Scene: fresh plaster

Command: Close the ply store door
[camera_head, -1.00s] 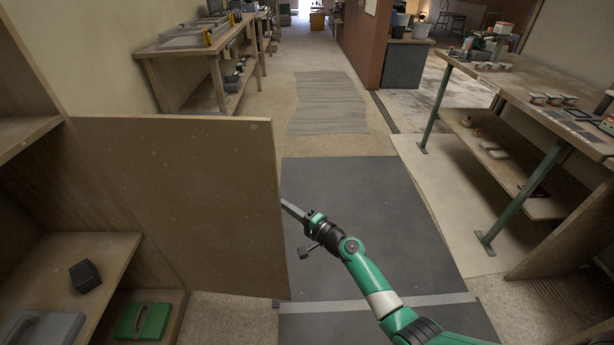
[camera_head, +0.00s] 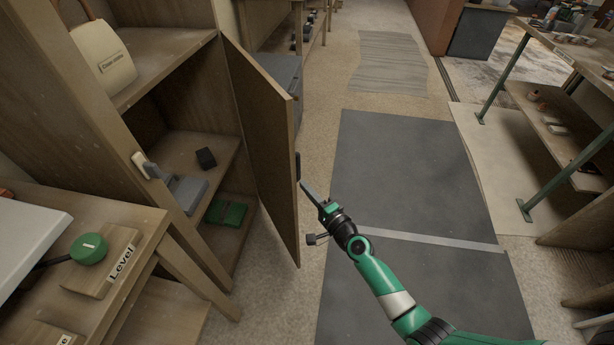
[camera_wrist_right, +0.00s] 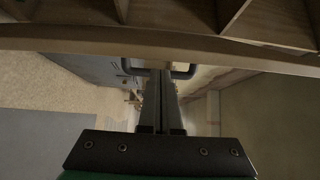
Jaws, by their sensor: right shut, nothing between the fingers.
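The ply store door (camera_head: 265,145) is a brown wooden panel, standing open from the cabinet (camera_head: 190,110) and seen at a steep angle in the head view. Its dark handle (camera_head: 298,167) is on the outer side, near the free edge. My right gripper (camera_head: 308,187) is shut and empty beside that handle. In the right wrist view the shut fingers (camera_wrist_right: 160,78) reach the dark bar handle (camera_wrist_right: 184,72), with the door's edge (camera_wrist_right: 160,42) running across above. I cannot tell whether they touch the handle. My left gripper is not in view.
Inside the cabinet are a black block (camera_head: 206,158) and a green tool (camera_head: 226,213). Dark matting (camera_head: 400,170) covers open floor to the right; a green-legged bench (camera_head: 560,110) stands beyond.

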